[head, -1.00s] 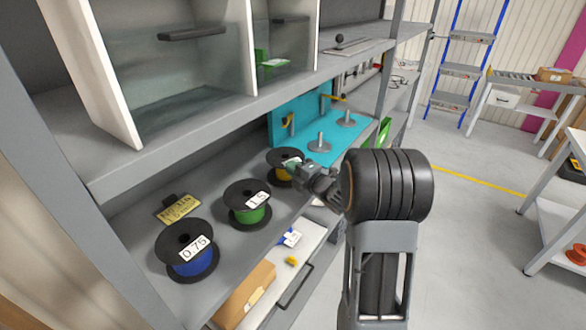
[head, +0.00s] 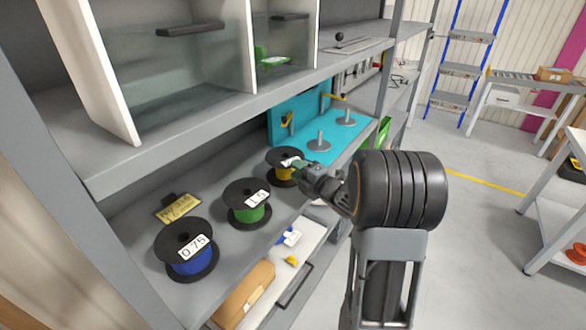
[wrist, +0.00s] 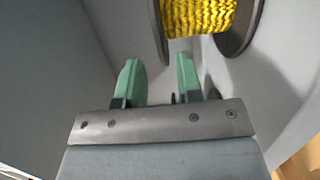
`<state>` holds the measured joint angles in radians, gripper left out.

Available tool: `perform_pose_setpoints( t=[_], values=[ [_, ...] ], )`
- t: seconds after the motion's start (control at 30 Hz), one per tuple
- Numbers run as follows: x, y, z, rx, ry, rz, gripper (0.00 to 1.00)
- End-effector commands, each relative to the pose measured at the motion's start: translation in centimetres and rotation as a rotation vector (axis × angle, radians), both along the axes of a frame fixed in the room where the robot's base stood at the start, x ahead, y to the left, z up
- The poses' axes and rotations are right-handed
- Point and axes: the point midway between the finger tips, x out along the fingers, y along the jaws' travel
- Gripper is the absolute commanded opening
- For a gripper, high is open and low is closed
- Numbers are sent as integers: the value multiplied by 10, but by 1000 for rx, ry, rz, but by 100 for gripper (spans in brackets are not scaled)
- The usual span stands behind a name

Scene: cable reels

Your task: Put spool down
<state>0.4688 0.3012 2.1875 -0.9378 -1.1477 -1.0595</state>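The spool of yellow cable (head: 284,174) with black flanges stands on the grey shelf (head: 222,250), last in the row of spools. The wrist view shows its yellow winding (wrist: 198,17) and parts of both flanges at the top. My gripper (head: 298,164) is at the near right side of this spool and hides part of it. In the wrist view my gripper's green fingers (wrist: 158,62) are apart with nothing clamped between them. The spool is just beyond the fingertips.
A green spool (head: 246,203) and a blue spool (head: 187,250) stand nearer on the same shelf, beside a yellow tag (head: 177,207). A turquoise board (head: 340,134) with upright metal pegs lies behind. The upper shelf (head: 200,117) overhangs the row.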

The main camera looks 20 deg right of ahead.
Motion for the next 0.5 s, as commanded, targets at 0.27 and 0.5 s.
perform_pose_setpoints(
  t=[0.27, 0.5],
  values=[
    [-52, -20, -1, -2, -2, -4, 33],
    [-80, -31, -1, -1, -1, -3, 33]
  ],
)
